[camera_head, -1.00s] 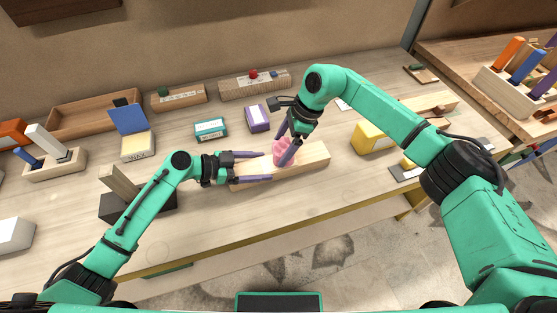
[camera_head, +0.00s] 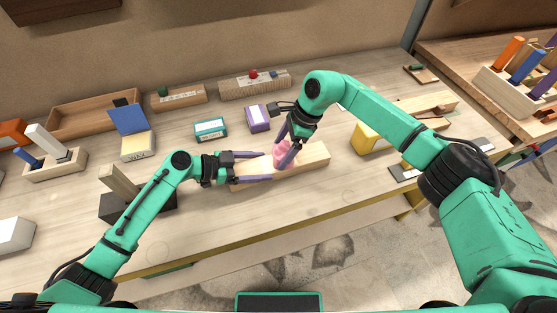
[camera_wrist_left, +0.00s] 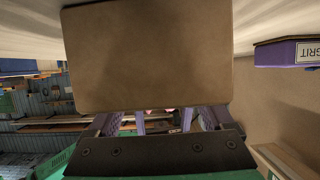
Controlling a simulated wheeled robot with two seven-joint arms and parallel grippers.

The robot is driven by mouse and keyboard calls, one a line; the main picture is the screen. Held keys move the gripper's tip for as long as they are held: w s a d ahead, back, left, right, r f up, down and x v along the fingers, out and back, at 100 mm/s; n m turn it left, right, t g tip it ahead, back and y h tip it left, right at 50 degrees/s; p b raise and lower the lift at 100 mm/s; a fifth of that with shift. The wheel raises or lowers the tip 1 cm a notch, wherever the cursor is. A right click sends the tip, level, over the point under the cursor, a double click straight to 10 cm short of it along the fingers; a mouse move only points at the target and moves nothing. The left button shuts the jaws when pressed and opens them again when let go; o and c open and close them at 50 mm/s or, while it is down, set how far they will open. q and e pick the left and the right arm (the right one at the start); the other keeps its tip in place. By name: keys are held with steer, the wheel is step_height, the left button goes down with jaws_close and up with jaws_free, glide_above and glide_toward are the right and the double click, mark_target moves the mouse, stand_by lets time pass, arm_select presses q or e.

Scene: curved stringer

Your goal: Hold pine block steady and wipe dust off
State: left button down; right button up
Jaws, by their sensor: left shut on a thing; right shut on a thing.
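The pine block (camera_head: 314,161) is a long pale wooden block lying flat on the workbench (camera_head: 230,215). My left gripper (camera_head: 268,167) is shut on its left end, with one purple finger along each long side. In the left wrist view the brown end face of the block (camera_wrist_left: 150,55) fills the middle, between the fingers of my left gripper (camera_wrist_left: 165,122). My right gripper (camera_head: 287,153) is shut on a pink cloth (camera_head: 283,149) and holds it down at the block's top, around its middle. The fingers partly hide the cloth. I cannot make out dust.
A purple box (camera_head: 258,118) and a teal box (camera_head: 211,129) stand behind the block. A yellow box (camera_head: 367,138) stands to its right. A dark block holder (camera_head: 150,203) is near my left arm. The bench in front of the block is clear.

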steer(key=shift+f, duration=0.4)
steer(key=shift+a, duration=0.1)
steer(key=shift+s+a+r, duration=0.1)
steer(key=shift+s+a, duration=0.1)
steer(key=shift+a, duration=0.4)
steer(key=shift+s+a, duration=0.2)
steer(key=shift+a, duration=0.35)
steer(key=shift+w+d, duration=0.2)
steer(key=shift+d, duration=0.45)
steer(key=shift+w+d, duration=0.2)
steer(key=shift+d, duration=0.4)
steer(key=shift+s+a, duration=0.25)
steer(key=shift+a, duration=0.4)
steer(key=shift+s+a, duration=0.25)
steer(key=shift+a, duration=0.35)
arm_select(q)
steer(key=shift+d+r, duration=0.1)
